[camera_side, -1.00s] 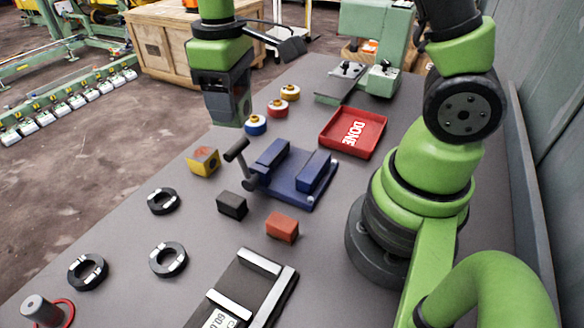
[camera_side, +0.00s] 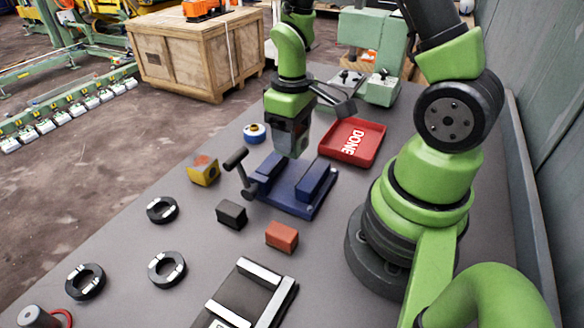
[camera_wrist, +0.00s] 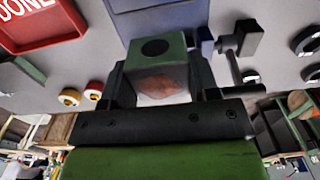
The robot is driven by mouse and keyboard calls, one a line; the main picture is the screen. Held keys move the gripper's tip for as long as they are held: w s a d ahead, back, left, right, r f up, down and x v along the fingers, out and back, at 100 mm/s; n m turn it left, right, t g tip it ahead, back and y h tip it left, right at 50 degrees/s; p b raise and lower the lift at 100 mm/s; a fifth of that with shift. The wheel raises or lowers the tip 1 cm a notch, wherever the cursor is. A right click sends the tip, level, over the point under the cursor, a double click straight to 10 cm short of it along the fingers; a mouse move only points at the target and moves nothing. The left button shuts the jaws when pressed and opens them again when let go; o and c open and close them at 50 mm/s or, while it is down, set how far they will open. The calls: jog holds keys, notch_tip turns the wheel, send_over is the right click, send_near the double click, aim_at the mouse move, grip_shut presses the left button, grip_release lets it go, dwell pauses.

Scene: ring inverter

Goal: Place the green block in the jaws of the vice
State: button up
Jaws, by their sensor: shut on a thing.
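My gripper (camera_side: 291,148) is shut on the green block (camera_wrist: 158,60), which sits between the two dark fingers in the wrist view. The block has a dark round spot on one face and a reddish patch on another. In the side view the fingers mostly hide it. The blue vice (camera_side: 290,200) stands on the grey table with two raised jaws, a gap between them and a dark handle at its left. My gripper is over the far end of the vice. In the wrist view part of the vice (camera_wrist: 160,18) shows just beyond the block.
A red DONE tray (camera_side: 352,142) lies right of the gripper. A black block (camera_side: 231,214), a red block (camera_side: 281,237) and a yellow block (camera_side: 203,170) lie around the vice. Several black rings (camera_side: 166,269) lie nearer the front left.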

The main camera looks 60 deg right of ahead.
aim_at(292, 178)
jog(key=shift+f, duration=3.6)
jog(key=shift+f, duration=0.1)
jog(key=o, duration=1.3)
notch_tip(292, 178, up, 12)
jog(key=shift+r, duration=0.2)
jog(key=s+a+r+m+t+y, duration=0.1)
jog(key=s+a+r+m+t, duration=0.1)
jog(key=r, duration=0.5)
jog(key=s+a+r+m+t+y, duration=0.1)
jog(key=s+a+r+m+t, duration=0.1)
jog(key=s+a+r+t, duration=0.3)
notch_tip(292, 178, up, 3)
jog(key=shift+s+a+r, duration=0.2)
jog(key=shift+s+a, duration=0.7)
